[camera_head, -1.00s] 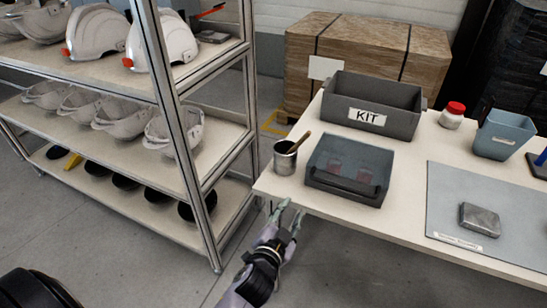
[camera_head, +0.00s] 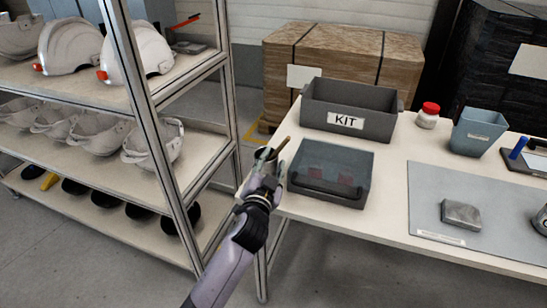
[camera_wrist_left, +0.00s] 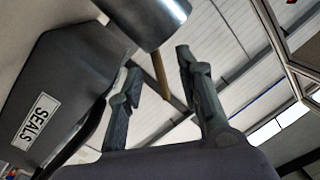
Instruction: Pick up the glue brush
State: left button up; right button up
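The glue brush (camera_head: 281,148) shows as a thin brown handle leaning out of a metal cup at the table's left corner; its lower end is hidden. In the head view my left gripper (camera_head: 260,167) is at the cup and covers most of it. In the left wrist view the metal cup (camera_wrist_left: 148,22) is at the top and the brush handle (camera_wrist_left: 161,75) lies between my two spread fingers (camera_wrist_left: 160,64). I see gaps between handle and fingers, so the gripper looks open. My right gripper is in neither view.
A clear-lidded grey bin (camera_head: 331,171) stands close right of my gripper; its SEALS label (camera_wrist_left: 36,121) shows in the wrist view. Behind it is the KIT box (camera_head: 349,108). A shelf rack post (camera_head: 150,120) stands to the left. A grey mat (camera_head: 440,185) lies further right.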

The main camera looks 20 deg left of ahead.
aim_at(277, 152)
pick_arm(q)
jog(key=w+b, duration=0.1)
jog(key=w, duration=0.3)
jog(key=shift+w, duration=0.2)
jog(key=shift+w+b, duration=0.3)
jog(key=shift+w, duration=0.2)
jog(key=shift+s, duration=0.1)
jog(key=shift+c, duration=0.5)
grip_shut()
